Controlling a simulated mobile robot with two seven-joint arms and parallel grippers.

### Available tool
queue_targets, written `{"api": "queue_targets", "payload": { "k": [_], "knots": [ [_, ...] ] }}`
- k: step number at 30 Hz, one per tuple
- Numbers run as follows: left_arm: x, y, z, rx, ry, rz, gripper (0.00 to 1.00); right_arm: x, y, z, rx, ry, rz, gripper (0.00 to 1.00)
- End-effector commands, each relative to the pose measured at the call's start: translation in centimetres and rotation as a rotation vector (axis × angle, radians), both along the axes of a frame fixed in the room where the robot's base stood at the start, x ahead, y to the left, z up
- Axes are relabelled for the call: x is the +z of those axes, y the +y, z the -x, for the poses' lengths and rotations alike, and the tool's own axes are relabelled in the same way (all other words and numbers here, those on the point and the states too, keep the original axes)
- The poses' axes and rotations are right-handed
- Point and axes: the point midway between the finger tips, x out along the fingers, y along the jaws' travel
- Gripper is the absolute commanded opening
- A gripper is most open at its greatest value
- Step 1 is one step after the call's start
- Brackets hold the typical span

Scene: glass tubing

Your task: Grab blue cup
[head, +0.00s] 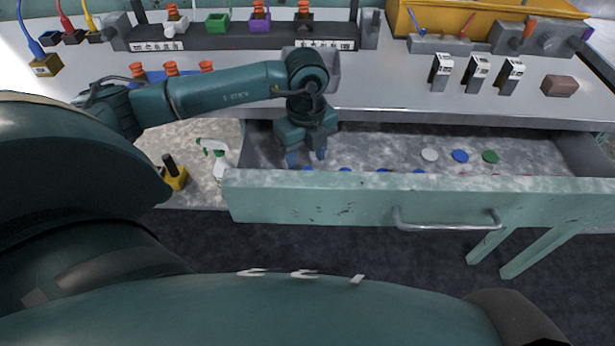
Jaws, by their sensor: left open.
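Several blue round caps or cups lie in the open drawer (325,198). One blue disc (460,156) lies fully visible toward the drawer's right. Other blue pieces, such as one at the front (345,169), are mostly hidden behind the drawer's front panel. My left gripper (306,159) points down into the left part of the drawer, its fingers apart and nothing seen between them. A bit of blue shows just below its fingertips; I cannot tell whether they touch. My right gripper is not in view.
A white disc (429,155) and a green disc (490,157) flank the blue one. The front panel with its handle (448,222) edges the drawer. A spray bottle (216,160) stands left of it. The bench above holds a rack (235,42), a yellow bin (490,18) and a brown block (559,86).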

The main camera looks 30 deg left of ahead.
Motion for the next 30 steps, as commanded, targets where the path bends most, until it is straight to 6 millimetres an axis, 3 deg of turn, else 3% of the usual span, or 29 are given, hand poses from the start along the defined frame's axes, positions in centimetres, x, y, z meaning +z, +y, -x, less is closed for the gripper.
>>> {"api": "queue_targets", "payload": {
  "k": [6,15,30],
  "knots": [
    [-3.1,-0.2,0.0,0.000,0.002,0.000,0.50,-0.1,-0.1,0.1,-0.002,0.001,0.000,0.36],
    [-3.5,-0.2,0.0,-0.001,0.001,0.000,0.50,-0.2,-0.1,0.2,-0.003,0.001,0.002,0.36],
    [-3.5,-0.2,0.0,0.000,0.001,0.000,0.09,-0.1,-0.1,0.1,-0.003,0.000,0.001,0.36]
  ]
}}
